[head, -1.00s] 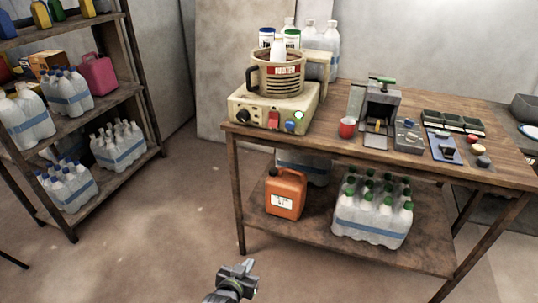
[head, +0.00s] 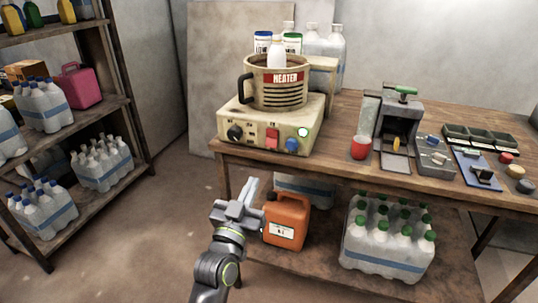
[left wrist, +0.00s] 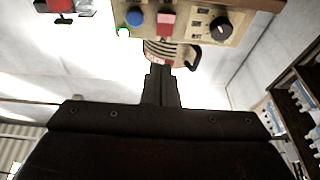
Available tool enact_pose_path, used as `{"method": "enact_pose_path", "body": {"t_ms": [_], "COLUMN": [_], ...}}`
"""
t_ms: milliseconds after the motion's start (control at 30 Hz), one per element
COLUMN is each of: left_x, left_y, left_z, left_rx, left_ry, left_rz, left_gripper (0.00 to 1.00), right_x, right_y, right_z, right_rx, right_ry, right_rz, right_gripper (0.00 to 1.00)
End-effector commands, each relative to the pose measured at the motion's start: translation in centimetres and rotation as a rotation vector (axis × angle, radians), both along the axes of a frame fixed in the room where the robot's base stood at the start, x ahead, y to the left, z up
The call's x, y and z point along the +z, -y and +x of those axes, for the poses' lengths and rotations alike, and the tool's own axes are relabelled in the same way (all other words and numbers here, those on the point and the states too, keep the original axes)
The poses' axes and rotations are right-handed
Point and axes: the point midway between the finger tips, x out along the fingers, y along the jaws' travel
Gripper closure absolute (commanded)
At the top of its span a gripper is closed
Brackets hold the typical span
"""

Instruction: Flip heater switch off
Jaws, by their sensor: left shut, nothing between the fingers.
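The heater (head: 268,128) is a cream box on the left end of the wooden table, with a vat (head: 279,82) labelled HEATER on top. Its front panel carries a black knob (head: 235,132), a red switch (head: 272,138), a blue button (head: 292,145) and a lit green light (head: 303,132). The red switch also shows in the left wrist view (left wrist: 166,22), where the panel appears upside down. My left gripper (head: 249,188) is shut and empty, in front of and below the panel, apart from it. Its closed fingers show in the left wrist view (left wrist: 160,84). My right gripper is not in view.
An orange jug (head: 287,220) and a bottle pack (head: 388,240) sit on the lower shelf. A bottle rack (head: 130,110) stands left; floor between is clear.

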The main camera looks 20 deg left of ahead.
Motion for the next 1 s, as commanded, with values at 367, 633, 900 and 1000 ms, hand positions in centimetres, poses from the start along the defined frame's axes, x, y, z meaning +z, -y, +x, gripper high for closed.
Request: {"method": "enact_pose_path", "body": {"t_ms": [367, 633, 900, 1000], "left_x": [0.5, 1.2, 1.9, 2.2], "left_y": [0.1, 0.1, 0.2, 0.3], "left_z": [1.3, 3.6, 6.6, 8.1], "left_rx": [0.0, 0.0, -0.001, -0.001], "left_ry": [-0.002, -0.002, -0.001, 0.0], "left_rz": [0.0, 0.002, 0.004, 0.003], "left_gripper": [1.0, 1.0, 1.0, 1.0], "right_x": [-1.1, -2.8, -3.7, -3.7], "right_y": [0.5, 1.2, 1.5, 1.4], "right_z": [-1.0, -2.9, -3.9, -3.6], "right_rx": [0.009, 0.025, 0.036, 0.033], "right_ry": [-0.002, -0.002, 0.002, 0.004], "right_rz": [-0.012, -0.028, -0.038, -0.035], "right_gripper": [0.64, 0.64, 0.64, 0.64]}}
